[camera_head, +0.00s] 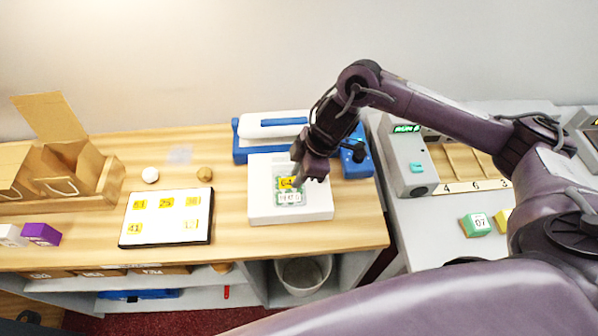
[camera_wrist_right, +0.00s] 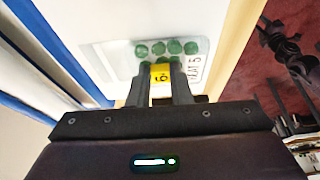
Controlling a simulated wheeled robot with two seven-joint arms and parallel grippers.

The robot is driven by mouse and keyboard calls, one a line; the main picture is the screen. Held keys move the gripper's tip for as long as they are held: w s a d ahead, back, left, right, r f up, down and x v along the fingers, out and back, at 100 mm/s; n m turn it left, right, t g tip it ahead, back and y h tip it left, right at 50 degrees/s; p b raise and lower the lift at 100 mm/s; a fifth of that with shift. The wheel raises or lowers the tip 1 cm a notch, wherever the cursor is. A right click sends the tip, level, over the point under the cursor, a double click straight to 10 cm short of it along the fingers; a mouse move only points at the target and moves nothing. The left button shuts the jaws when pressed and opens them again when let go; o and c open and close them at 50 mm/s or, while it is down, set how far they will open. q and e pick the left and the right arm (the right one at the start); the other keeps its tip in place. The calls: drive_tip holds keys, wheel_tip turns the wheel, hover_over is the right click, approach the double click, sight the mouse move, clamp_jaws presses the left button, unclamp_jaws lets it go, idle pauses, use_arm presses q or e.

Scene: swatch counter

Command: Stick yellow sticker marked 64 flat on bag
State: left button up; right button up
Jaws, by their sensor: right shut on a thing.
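The yellow sticker (camera_head: 286,183), with a partly readable number that looks like 64, is between the fingertips of my right gripper (camera_head: 296,182). In the right wrist view the sticker (camera_wrist_right: 160,73) shows between the two dark fingers, which are shut on it. The clear bag (camera_head: 281,200) holds green discs and has a white printed label. It lies on the white block-like tray (camera_head: 262,209). The bag (camera_wrist_right: 120,52) lies just beyond the fingertips in the wrist view. I cannot tell whether the sticker touches it. My left gripper is out of view.
A white sheet (camera_head: 150,236) with several yellow stickers lies left of the tray. A blue and white device (camera_head: 244,141) stands behind it. A grey device with a green display (camera_head: 405,160) is at the right. A wooden box (camera_head: 100,200) is at the left.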

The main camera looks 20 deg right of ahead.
clamp_jaws()
drive_tip(key=shift+o, duration=1.8)
unclamp_jaws()
drive_tip(key=w+a+p+v, duration=0.1)
drive_tip(key=p+v, duration=0.3)
drive_tip(key=v, duration=0.8)
drive_tip(key=shift+s+a+r+p, duration=0.25)
drive_tip(key=shift+s+r+p, duration=0.1)
drive_tip(key=shift+r, duration=0.2)
